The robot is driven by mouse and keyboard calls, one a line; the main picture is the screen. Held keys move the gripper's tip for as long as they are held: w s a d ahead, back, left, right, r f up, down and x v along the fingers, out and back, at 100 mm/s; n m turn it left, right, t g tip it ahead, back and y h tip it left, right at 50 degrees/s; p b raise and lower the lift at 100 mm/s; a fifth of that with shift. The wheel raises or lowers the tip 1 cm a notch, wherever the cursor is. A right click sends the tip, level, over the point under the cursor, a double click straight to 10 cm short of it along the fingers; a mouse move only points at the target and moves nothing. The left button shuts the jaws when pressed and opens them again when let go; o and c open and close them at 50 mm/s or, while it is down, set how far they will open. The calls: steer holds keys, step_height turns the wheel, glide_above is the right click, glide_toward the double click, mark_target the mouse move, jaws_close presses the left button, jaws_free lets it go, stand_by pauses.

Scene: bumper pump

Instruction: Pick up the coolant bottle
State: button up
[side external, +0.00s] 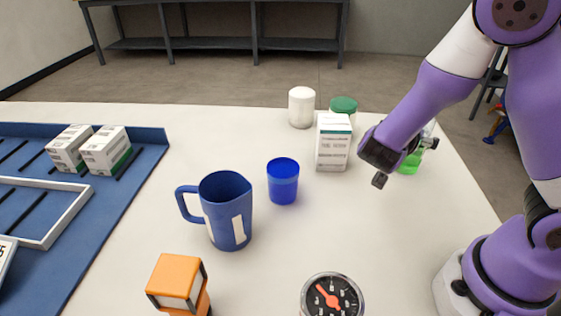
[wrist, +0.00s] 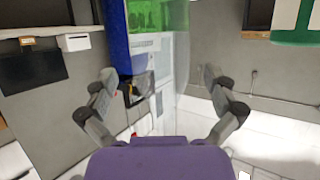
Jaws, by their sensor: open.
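The coolant bottle (side external: 411,163) is clear with green liquid and stands near the table's right side, partly hidden behind my wrist in the side view. In the wrist view, a clear body with a green band (wrist: 150,18) shows at the top centre, between the lines of my fingers. My gripper (side external: 407,162) is open; one dark fingertip shows left of the bottle and another dark part to its right. In the wrist view, my gripper (wrist: 160,80) has its fingers spread wide with nothing clamped. Whether either finger touches the bottle cannot be told.
A white box (side external: 332,143) and a green-lidded container (side external: 343,105) stand close left of the bottle. A white cylinder (side external: 301,107), blue cup (side external: 283,182), blue jug (side external: 228,211), orange item (side external: 177,284) and gauge (side external: 332,297) are farther off. A blue tray (side external: 148,135) lies left.

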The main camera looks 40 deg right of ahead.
steer(key=x, duration=0.5)
steer(key=shift+d+f, duration=0.1)
steer(key=shift+f, duration=0.15)
steer(key=c, duration=1.3)
steer(key=shift+r, duration=0.15)
